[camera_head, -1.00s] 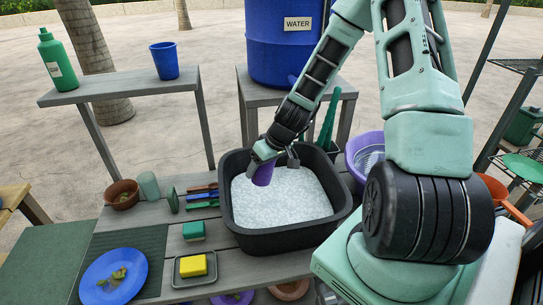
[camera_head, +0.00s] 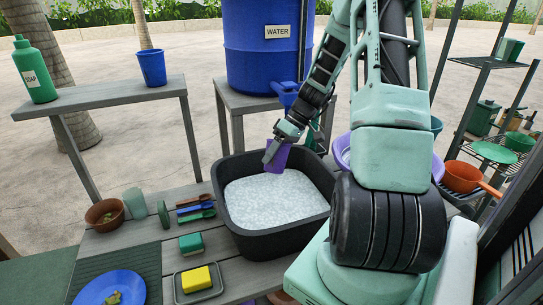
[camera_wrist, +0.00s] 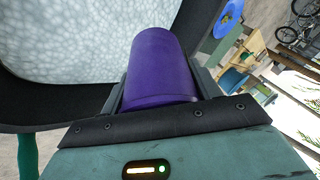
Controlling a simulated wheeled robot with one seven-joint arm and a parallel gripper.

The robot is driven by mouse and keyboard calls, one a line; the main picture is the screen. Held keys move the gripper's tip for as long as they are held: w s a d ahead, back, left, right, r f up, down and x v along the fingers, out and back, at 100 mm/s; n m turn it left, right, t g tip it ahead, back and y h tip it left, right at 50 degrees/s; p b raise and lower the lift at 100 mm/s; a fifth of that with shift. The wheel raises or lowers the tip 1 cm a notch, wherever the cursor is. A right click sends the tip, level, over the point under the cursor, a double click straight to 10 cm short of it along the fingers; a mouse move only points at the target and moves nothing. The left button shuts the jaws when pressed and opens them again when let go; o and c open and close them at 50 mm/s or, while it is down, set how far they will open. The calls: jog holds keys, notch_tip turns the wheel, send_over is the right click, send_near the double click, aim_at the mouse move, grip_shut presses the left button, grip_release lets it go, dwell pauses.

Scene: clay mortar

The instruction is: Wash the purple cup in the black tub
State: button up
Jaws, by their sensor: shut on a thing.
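The purple cup (camera_head: 278,155) is held at the back of the black tub, above the foamy water. The black tub (camera_head: 282,243) stands on the grey bench and holds white suds (camera_head: 275,197). My gripper (camera_head: 272,147) is shut on the cup near the tub's back rim. In the wrist view the purple cup (camera_wrist: 160,70) lies between the two fingers (camera_wrist: 160,100), with the suds (camera_wrist: 75,40) and the tub's dark rim (camera_wrist: 85,100) beyond it. The inside of the cup is hidden.
A yellow sponge (camera_head: 196,279) on a small tray and a green sponge (camera_head: 191,243) lie left of the tub. A blue plate (camera_head: 95,285) is at the front left. A blue water barrel (camera_head: 262,60) stands behind the tub. Purple bowls (camera_head: 341,150) sit right of it.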

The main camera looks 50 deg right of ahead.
notch_tip(320, 180, down, 18)
jog(key=b, duration=1.1)
jog(key=shift+r, duration=0.2)
jog(key=shift+f, duration=0.2)
jog(key=shift+f+b, duration=0.35)
jog(key=shift+b, duration=0.25)
jog(key=shift+r, duration=0.15)
jog(key=shift+w, duration=0.1)
